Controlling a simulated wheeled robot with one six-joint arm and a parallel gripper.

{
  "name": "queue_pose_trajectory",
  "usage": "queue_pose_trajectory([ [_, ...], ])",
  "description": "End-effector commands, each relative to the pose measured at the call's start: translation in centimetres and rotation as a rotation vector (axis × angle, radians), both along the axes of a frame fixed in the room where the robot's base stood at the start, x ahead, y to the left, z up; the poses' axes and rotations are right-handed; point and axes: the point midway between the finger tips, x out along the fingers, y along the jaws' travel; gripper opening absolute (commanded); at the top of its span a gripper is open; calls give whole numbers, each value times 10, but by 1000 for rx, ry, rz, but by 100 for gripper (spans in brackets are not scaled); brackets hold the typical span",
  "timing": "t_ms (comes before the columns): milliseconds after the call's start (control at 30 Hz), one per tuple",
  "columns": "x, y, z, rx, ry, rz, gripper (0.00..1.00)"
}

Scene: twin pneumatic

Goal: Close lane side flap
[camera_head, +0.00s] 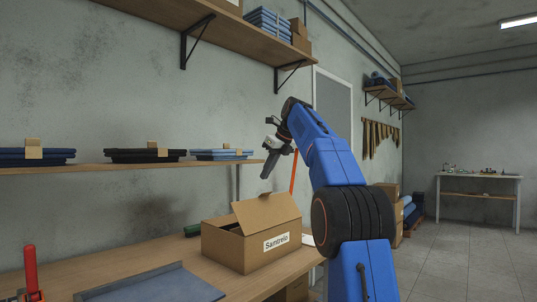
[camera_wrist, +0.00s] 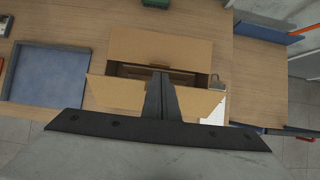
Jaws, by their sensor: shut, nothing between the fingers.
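A brown cardboard box (camera_head: 238,250) labelled "Samtrelo" stands on the wooden bench. Its top is partly open, with a dark gap showing at the left. One flap (camera_head: 268,212) stands up, tilted, above the labelled side. In the wrist view, one broad flap (camera_wrist: 160,45) lies on the upper side of the opening, and another flap (camera_wrist: 112,92) lies on the lower side, partly hidden behind my fingers. I cannot tell which flap is the lane side one. My gripper (camera_head: 266,172) is shut and empty above the box, apart from it; its fingers also show in the wrist view (camera_wrist: 161,78).
A blue-grey tray (camera_head: 155,285) lies on the bench (camera_head: 125,262) left of the box. A red-handled tool (camera_head: 31,270) stands at the far left. A shelf (camera_head: 120,167) with folded dark and blue stacks runs along the wall. A green object (camera_head: 192,230) sits behind the box.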

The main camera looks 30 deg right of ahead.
Motion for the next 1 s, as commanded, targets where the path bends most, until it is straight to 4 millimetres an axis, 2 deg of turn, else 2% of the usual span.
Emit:
queue_pose_trajectory([
  [500, -6, -3, 52, 0, -2, 1, 0],
  [1000, -9, -4, 72, 0, -1, 0, 0],
])
